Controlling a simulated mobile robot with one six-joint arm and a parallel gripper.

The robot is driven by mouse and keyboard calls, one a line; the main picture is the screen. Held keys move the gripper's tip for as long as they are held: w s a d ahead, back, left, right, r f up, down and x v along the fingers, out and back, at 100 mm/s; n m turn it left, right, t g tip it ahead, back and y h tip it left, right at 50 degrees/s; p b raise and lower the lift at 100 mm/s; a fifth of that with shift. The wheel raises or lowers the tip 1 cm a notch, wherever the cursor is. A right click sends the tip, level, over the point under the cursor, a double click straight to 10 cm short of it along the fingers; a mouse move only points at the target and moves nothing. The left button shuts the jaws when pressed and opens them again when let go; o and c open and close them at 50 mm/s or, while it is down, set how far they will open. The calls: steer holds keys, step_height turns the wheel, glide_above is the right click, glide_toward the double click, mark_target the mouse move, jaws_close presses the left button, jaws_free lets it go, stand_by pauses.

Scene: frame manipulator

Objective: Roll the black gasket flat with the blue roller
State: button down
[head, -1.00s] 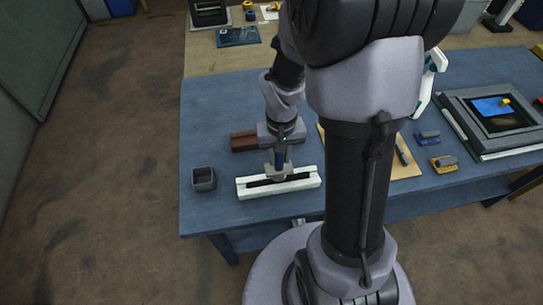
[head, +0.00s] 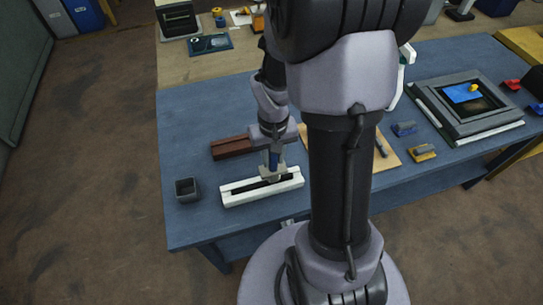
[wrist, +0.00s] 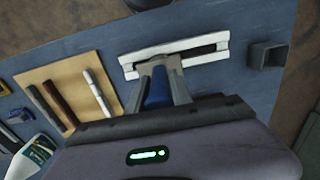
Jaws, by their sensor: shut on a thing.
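A white grooved bar (head: 232,198) lies on the blue table near its front left, with the black gasket (head: 245,190) as a dark strip along its groove. In the wrist view the bar (wrist: 130,66) and the gasket (wrist: 205,52) show again. My gripper (head: 272,172) is over the bar, a little right of its middle in the head view. It is shut on the blue roller (wrist: 156,84), whose blue handle stands between the fingers. The roller's lower end is hidden by the fingers, so I cannot tell whether it touches the gasket.
A small dark open box (head: 187,189) stands left of the bar. A brown block (head: 232,146) lies behind. A tan board (wrist: 58,78) carries several strips. Blue and yellow tools (head: 422,153) and a grey frame (head: 440,95) lie to the right.

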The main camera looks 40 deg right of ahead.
steer(key=s+d, duration=0.2)
steer(key=d, duration=0.4)
steer(key=shift+p, duration=0.3)
steer(key=shift+r, duration=0.15)
step_height(320, 180, up, 6)
steer(key=p, duration=0.4)
steer(key=shift+p, duration=0.4)
